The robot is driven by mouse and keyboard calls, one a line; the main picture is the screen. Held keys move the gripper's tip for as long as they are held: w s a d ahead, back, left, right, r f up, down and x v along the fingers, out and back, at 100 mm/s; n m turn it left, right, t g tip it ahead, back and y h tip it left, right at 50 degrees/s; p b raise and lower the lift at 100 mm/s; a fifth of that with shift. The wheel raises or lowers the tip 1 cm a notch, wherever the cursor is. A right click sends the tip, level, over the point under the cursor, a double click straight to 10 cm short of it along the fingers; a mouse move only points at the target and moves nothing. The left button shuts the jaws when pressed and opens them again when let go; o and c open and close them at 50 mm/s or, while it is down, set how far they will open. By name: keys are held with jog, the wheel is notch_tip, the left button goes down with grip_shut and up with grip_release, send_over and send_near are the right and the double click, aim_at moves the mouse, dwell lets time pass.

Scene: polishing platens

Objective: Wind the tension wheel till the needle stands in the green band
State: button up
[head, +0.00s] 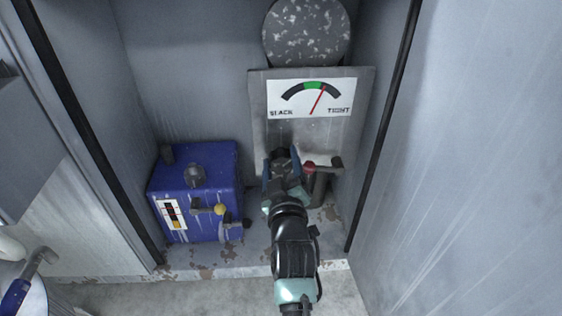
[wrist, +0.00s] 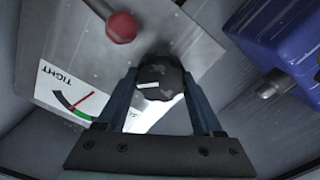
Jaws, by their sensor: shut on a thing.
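The gauge (head: 311,98) is a white plate marked SLACK at left and TIGHT at right, with a dark arc. Its green band (head: 313,85) lies near the top of the arc. The red needle (head: 318,99) leans right of upright; its tip is at or just past the green band's right end, too fine to tell. The gauge is partly in the wrist view (wrist: 75,100), turned over. My gripper (head: 282,170) is shut on the dark tension wheel (wrist: 160,82), a finger on each side. In the head view, my gripper partly hides the wheel.
A red-knobbed lever (head: 310,167) stands close to the right of my gripper. A blue box (head: 195,225) with a yellow-knobbed lever is at left. A speckled round disc (head: 306,32) is above the gauge. Cabinet walls close in both sides.

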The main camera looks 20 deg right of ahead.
jog(key=shift+f, duration=0.1)
dwell(0.3)
jog(key=o, duration=1.1)
jog(key=shift+s, duration=0.15)
jog(key=p+v, duration=0.5)
jog(key=v, duration=0.7)
jog(key=shift+s+a+p, duration=0.15)
jog(key=shift+s+p, duration=0.15)
jog(key=shift+s, duration=0.1)
